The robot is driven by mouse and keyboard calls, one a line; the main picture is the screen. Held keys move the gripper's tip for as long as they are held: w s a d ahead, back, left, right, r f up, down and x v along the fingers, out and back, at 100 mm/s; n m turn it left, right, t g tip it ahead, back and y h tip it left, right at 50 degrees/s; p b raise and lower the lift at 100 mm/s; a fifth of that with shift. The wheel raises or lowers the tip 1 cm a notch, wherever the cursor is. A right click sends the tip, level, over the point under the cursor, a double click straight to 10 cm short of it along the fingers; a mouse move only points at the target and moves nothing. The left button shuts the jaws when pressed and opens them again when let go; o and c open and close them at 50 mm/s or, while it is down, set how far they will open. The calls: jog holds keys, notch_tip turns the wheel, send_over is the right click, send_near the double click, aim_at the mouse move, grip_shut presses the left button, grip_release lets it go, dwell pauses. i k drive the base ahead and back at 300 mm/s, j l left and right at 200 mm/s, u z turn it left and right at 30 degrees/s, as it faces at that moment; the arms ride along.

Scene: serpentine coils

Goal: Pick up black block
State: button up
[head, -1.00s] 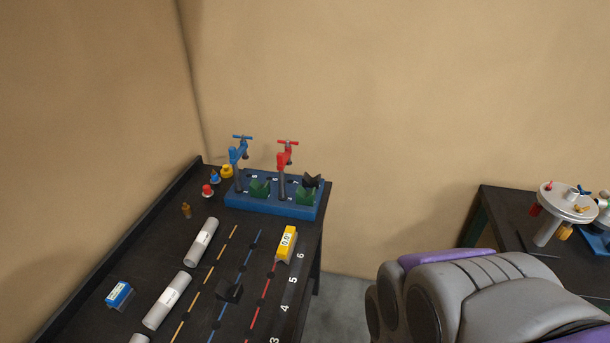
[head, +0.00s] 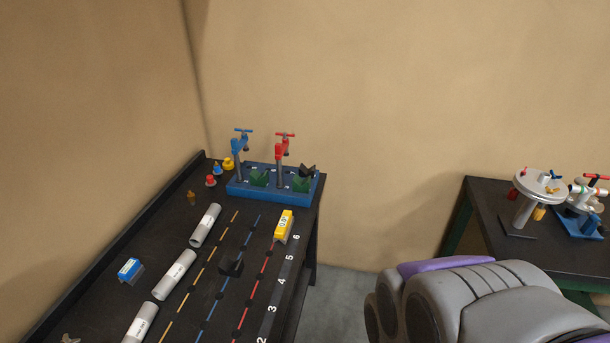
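A small black block (head: 232,268) sits on the dark table (head: 95,290) at the left, on the blue line among the coloured lines. A second black piece (head: 307,170) rests on the green holder at the right end of the blue stand; I cannot tell which is the task's block. My gripper is not in view. Only grey and purple links of my arm show at the lower right, well apart from both black pieces.
The blue stand (head: 262,190) carries a blue and a red clamp. A second table (head: 478,208) stands at the right, with floor between.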

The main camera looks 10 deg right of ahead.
aim_at(303, 172)
jog(key=k+u, duration=0.1)
jog(key=u, duration=0.3)
jog(key=k+u, duration=0.1)
jog(key=u, duration=0.3)
jog(key=j+u, duration=0.1)
jog(key=u, duration=0.25)
jog(key=i+l+u, duration=0.15)
jog(key=l+u, duration=0.55)
jog(key=l, duration=0.2)
jog(key=l+u, duration=0.35)
jog(key=l, duration=1.4)
jog(key=i+l, duration=0.1)
jog(key=l, duration=1.15)
jog(key=i+l, duration=0.1)
jog(key=l, duration=0.15)
